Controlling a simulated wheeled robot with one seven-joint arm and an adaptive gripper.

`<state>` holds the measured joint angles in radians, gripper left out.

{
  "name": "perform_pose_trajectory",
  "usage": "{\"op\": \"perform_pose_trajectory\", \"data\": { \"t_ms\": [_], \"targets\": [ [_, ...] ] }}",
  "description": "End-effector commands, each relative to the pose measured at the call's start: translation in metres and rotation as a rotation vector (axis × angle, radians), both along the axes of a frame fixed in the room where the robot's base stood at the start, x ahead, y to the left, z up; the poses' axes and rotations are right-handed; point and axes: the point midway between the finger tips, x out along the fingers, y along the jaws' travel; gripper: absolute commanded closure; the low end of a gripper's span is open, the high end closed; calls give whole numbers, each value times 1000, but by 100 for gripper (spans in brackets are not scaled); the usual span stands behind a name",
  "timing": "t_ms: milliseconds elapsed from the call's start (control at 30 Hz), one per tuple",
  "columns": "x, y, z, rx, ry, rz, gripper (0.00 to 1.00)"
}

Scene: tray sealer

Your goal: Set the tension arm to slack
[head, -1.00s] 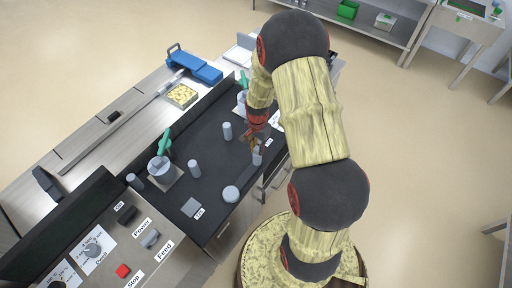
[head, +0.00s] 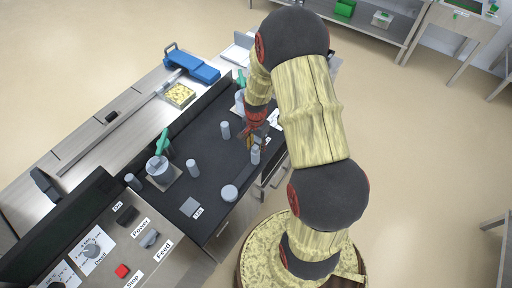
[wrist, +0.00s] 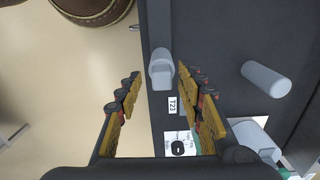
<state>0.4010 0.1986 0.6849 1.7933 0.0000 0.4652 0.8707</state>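My gripper (wrist: 160,85) is open, its two yellow-and-dark fingers spread apart in the wrist view. A grey upright piece with a rounded top (wrist: 161,72) stands between and just beyond the fingertips; I see no finger touching it. It looks like the tension arm, but no label in view names it. In the head view the same grey piece (head: 255,155) stands near the front edge of the dark panel, beside my gripper (head: 250,140), which is partly hidden there by my arm. A small T23 label (wrist: 172,105) lies next to it.
Grey posts (head: 192,168) (wrist: 266,79) and a low grey disc (head: 229,193) rise from the dark panel (head: 212,150). Green-handled parts (head: 163,142) stand along it. A control box (head: 122,235) with a red button is at lower left. Open floor lies to the right.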

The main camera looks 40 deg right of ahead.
Motion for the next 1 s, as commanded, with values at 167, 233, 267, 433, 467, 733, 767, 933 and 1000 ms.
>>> {"op": "perform_pose_trajectory", "data": {
  "t_ms": [167,233,267,433,467,733,767,933,1000],
  "targets": [
    [1,-1,34,-2,-4,0,62],
    [1,-1,49,-2,-4,0,62],
    [1,-1,56,-2,-5,0,62],
    [0,-1,86,-1,-3,-1,62],
    [0,0,90,-1,-1,-1,62],
    [-1,0,109,1,1,-1,62],
    [-1,0,109,1,1,-1,62],
    [-1,0,109,1,1,-1,62],
    [-1,0,109,1,1,-1,62]
  ]
}}
